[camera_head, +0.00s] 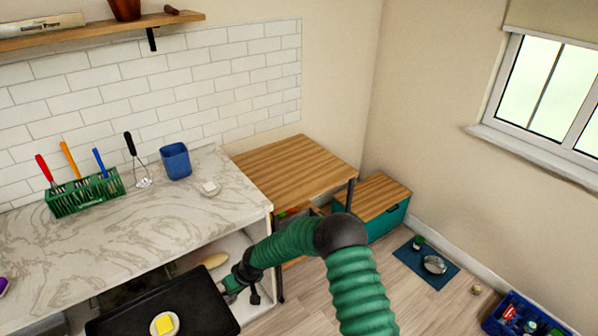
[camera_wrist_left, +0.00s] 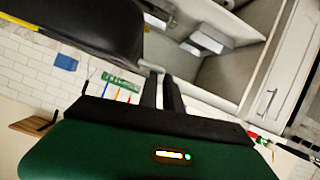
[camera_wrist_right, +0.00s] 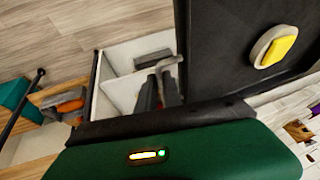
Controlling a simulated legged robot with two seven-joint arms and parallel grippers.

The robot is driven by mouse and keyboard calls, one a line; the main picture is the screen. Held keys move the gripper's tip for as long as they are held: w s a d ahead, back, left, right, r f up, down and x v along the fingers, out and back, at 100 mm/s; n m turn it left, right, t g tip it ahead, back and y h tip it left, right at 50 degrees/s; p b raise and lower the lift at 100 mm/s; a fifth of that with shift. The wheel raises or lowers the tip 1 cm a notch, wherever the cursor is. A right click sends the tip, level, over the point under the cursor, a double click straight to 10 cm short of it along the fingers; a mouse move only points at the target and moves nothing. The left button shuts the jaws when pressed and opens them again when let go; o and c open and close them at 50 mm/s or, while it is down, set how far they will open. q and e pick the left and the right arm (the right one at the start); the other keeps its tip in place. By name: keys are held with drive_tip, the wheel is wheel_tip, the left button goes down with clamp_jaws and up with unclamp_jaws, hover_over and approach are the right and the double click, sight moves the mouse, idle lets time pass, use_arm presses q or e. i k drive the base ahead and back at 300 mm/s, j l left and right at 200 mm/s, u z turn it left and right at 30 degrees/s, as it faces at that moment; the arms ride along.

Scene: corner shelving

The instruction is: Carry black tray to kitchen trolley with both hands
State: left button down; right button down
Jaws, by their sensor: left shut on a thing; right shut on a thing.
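The black tray (camera_head: 205,300) is low in the head view, in front of the counter, and bears a white dish (camera_head: 176,320) with a yellow block (camera_head: 164,325). My right gripper (camera_head: 237,284) is shut on the tray's right end; the right wrist view shows its fingers (camera_wrist_right: 158,88) at a grey handle beside the tray (camera_wrist_right: 225,70). My left gripper (camera_wrist_left: 162,85) shows only in its wrist view, shut at the edge of the tray (camera_wrist_left: 85,25). The wooden-topped kitchen trolley (camera_head: 292,165) stands right of the counter, its top bare.
The marble counter (camera_head: 170,235) holds a green utensil rack (camera_head: 85,194), a whisk, a blue cup (camera_head: 176,161) and a small white dish. A teal chest (camera_head: 385,222) stands beyond the trolley. A blue mat (camera_head: 426,262) and a blue crate (camera_head: 520,318) are on the floor at right.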

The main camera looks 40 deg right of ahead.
sight(290, 166)
drive_tip(key=z, duration=1.25)
drive_tip(key=i+l+z, duration=0.15)
drive_tip(key=z, duration=0.2)
drive_tip(key=i+z, duration=0.15)
drive_tip(key=z, duration=0.2)
drive_tip(key=i+l+z, duration=0.1)
drive_tip(key=z, duration=0.25)
drive_tip(key=i, duration=1.5)
drive_tip(key=i+u, duration=0.15)
drive_tip(key=i, duration=0.5)
drive_tip(key=i+l+u, duration=0.1)
drive_tip(key=i, duration=0.55)
drive_tip(key=l+u, duration=0.1)
drive_tip(key=u, duration=1.3)
drive_tip(key=i+j+u, duration=0.4)
drive_tip(key=u, duration=0.25)
